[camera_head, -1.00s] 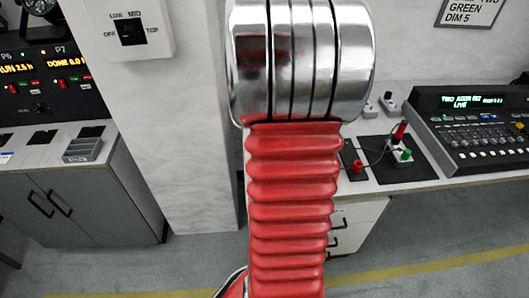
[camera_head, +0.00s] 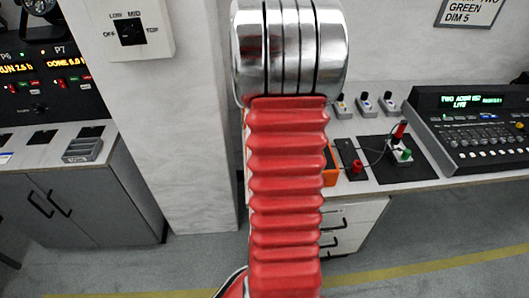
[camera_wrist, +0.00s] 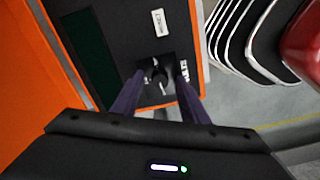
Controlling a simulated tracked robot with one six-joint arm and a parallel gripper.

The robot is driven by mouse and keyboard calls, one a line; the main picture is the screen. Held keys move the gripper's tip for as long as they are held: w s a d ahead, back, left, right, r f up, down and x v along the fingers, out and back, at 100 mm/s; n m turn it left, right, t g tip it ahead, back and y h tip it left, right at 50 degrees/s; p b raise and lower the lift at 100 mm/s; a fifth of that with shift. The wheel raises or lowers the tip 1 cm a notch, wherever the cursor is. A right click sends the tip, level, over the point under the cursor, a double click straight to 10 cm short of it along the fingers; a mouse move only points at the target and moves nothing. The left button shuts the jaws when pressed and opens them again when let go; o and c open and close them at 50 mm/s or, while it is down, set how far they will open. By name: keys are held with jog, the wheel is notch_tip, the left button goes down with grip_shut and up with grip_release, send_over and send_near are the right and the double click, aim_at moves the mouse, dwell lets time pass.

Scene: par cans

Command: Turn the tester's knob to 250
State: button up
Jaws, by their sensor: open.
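The tester (camera_wrist: 30,80) is an orange case with a dark face panel, seen close up in the wrist view. Its dark knob (camera_wrist: 158,75), with a light mark, sits on this panel between my fingertips. My gripper (camera_wrist: 160,82) is open, with one purple finger on either side of the knob; I cannot tell whether they touch it. White labels lie above and right of the knob, too blurred to read surely. In the head view, a sliver of the orange tester (camera_head: 331,165) shows at the right of my red arm, which hides the rest and my gripper.
A rotary switch (camera_head: 131,31) marked OFF, LOW, MID, TOP is on the pillar. Left stands a rack panel (camera_head: 50,80) above grey cabinets.

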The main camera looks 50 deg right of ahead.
jog(key=shift+c, duration=0.4)
jog(key=c, duration=0.9)
jog(key=shift+a, duration=0.25)
grip_shut()
jog(key=shift+d, duration=0.15)
